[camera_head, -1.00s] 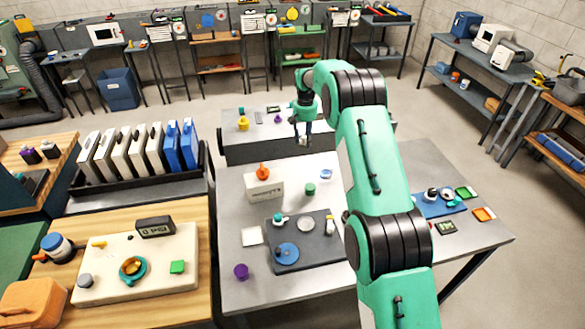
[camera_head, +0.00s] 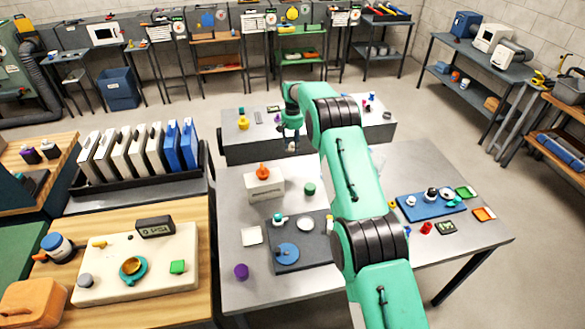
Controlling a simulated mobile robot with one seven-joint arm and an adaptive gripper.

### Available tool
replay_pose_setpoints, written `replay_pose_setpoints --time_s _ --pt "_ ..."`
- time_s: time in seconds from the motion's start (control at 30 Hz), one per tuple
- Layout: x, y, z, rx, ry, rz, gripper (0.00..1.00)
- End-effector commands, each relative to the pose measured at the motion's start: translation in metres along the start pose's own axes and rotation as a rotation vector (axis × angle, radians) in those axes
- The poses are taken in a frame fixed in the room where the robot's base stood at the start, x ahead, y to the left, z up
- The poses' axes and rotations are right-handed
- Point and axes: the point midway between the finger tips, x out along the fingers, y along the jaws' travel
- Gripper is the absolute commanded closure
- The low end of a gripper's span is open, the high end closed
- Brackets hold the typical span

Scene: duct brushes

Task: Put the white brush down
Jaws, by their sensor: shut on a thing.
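My gripper (camera_head: 291,141) is at the far side of the pale worktable, in front of the grey raised block, and points down. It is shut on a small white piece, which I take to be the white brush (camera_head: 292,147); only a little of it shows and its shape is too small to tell. I cannot tell whether it touches a surface. A dark grey mat (camera_head: 285,262) on the near table bears a blue round piece (camera_head: 288,250), a teal-and-white piece (camera_head: 279,219) and a white disc (camera_head: 306,223). My arm hides the mat's right edge.
A white box with an orange top (camera_head: 263,185) and a green cylinder (camera_head: 310,188) stand nearer than my gripper. The grey block (camera_head: 240,150) bears a yellow piece (camera_head: 243,123). At right lies a blue mat (camera_head: 410,213) with small parts. A purple cup (camera_head: 241,271) stands front left.

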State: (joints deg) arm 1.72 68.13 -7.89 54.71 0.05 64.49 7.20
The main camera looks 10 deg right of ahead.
Motion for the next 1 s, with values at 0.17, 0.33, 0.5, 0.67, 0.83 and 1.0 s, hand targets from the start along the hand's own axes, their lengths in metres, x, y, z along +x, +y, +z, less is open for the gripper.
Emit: replay_pose_setpoints --time_s 0.17,0.33,0.5,0.67,0.83,1.0 --pt "0.000 0.000 0.000 0.000 0.000 0.000 0.94" --pt "0.005 0.000 0.001 0.000 -0.001 0.000 0.94" --pt "0.024 0.000 0.001 0.000 -0.002 0.000 0.94" --pt "0.048 0.000 0.001 0.000 -0.002 0.000 0.94" --pt "0.060 0.000 0.001 0.000 0.001 0.000 0.94" --pt "0.062 0.000 0.001 0.000 0.001 0.000 0.94"
